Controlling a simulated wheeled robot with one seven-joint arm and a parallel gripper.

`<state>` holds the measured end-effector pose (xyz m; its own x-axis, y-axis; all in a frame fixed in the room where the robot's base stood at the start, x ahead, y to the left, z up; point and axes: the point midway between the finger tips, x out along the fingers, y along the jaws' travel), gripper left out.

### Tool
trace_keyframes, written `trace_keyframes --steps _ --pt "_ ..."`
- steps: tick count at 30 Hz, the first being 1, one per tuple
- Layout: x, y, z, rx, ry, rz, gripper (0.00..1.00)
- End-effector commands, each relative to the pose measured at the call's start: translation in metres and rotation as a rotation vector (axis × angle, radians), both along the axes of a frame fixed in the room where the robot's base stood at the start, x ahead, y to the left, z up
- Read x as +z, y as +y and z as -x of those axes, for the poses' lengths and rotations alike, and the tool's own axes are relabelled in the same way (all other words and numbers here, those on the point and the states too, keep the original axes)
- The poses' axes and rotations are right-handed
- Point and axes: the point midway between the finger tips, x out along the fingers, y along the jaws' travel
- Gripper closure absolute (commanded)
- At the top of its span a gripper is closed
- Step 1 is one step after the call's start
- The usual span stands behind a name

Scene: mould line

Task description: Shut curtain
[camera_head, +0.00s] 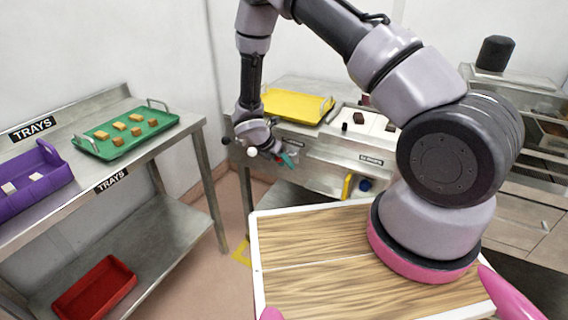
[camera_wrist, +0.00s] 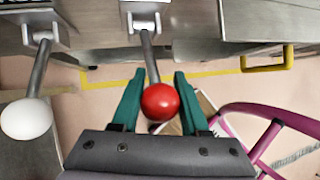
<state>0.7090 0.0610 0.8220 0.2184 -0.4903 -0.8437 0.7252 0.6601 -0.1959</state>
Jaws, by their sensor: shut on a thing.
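My gripper (camera_wrist: 160,82) has its green fingers on either side of a red ball knob (camera_wrist: 160,103) on a metal lever, and is shut on it. The lever comes down from a bracket on the front of a steel machine (camera_wrist: 200,28). A second lever with a white ball knob (camera_wrist: 25,118) hangs to the left, clear of the fingers. In the head view my gripper (camera_head: 286,159) is at the machine's left front, with the white knob (camera_head: 252,153) beside it; the red knob is hidden there. I cannot make out a curtain in either view.
A yellow tray (camera_head: 298,106) lies on the machine. A yellow handle (camera_head: 347,186) sticks out on its front. At left, a steel rack (camera_head: 205,150) holds a green tray (camera_head: 103,148), a purple crate (camera_head: 48,183) and a red crate (camera_head: 97,290). Floor between is clear.

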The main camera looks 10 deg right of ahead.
Motion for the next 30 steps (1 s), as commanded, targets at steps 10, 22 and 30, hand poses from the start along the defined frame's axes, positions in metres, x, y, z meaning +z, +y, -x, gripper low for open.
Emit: trace_keyframes --steps 10,22,30 --pt "0.001 -0.001 -0.001 -0.002 -0.003 0.002 0.27" --pt "0.038 0.021 0.007 -0.001 -0.008 -0.001 0.27" --pt "0.079 0.045 0.018 -0.002 -0.005 0.0 0.27"
